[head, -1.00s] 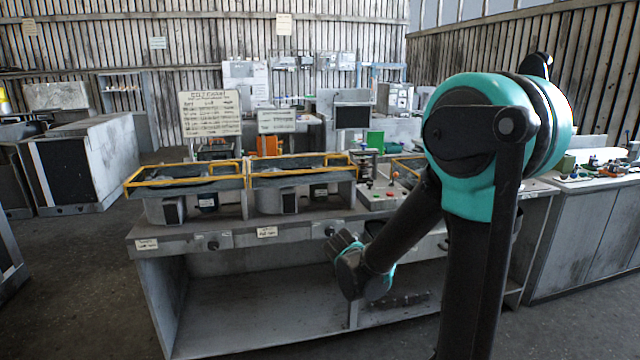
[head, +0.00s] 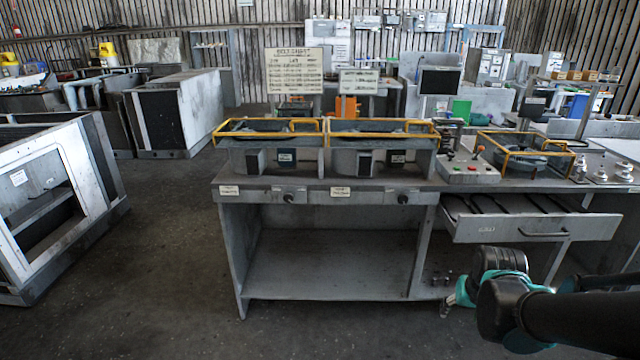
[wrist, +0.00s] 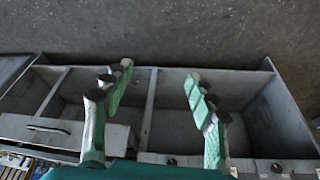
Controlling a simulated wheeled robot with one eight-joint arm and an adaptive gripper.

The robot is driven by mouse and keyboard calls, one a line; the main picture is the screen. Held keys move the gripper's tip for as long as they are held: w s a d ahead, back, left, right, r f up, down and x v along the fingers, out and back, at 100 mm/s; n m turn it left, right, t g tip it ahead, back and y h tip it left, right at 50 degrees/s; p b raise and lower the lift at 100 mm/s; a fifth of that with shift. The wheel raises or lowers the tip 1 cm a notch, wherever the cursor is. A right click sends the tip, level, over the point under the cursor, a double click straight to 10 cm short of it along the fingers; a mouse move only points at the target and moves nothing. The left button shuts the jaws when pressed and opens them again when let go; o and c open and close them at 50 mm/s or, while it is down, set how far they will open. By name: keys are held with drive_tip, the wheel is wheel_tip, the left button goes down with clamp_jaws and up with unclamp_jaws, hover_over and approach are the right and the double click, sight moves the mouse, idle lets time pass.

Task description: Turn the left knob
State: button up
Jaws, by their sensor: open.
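The left knob (head: 289,197) is a small dark knob on the bench's front rail, beside a white label. A second, right knob (head: 402,198) sits further right on the same rail. My gripper (head: 455,297) is low at the right in the head view, below the open drawer and well apart from the left knob. In the wrist view my gripper (wrist: 158,72) shows two green-and-white fingers spread wide with nothing between them. That view is turned over, so the left knob (wrist: 276,167) shows at lower right and the right knob (wrist: 171,161) near bottom centre.
The bench (head: 330,262) has an open lower shelf. A pulled-out drawer (head: 530,226) juts forward at right, above my gripper. Yellow-railed housings (head: 268,135) stand on top. A grey cabinet (head: 50,195) stands at far left. The floor before the bench is clear.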

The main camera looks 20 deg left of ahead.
drive_tip(key=w+a+r+t+h, duration=0.2)
drive_tip(key=w+a, duration=0.4)
drive_tip(key=w, duration=0.5)
drive_tip(key=w+a+r+t+h, duration=0.1)
drive_tip(key=w+a+r+t, duration=0.3)
drive_tip(key=w, duration=0.7)
drive_tip(key=n+t+y, duration=0.2)
drive_tip(key=t+y, duration=0.5)
drive_tip(key=y, duration=0.1)
approach(288, 199)
drive_tip(key=shift+h, duration=0.4)
drive_tip(key=x, duration=0.9)
drive_tip(key=shift+a+r, duration=0.15)
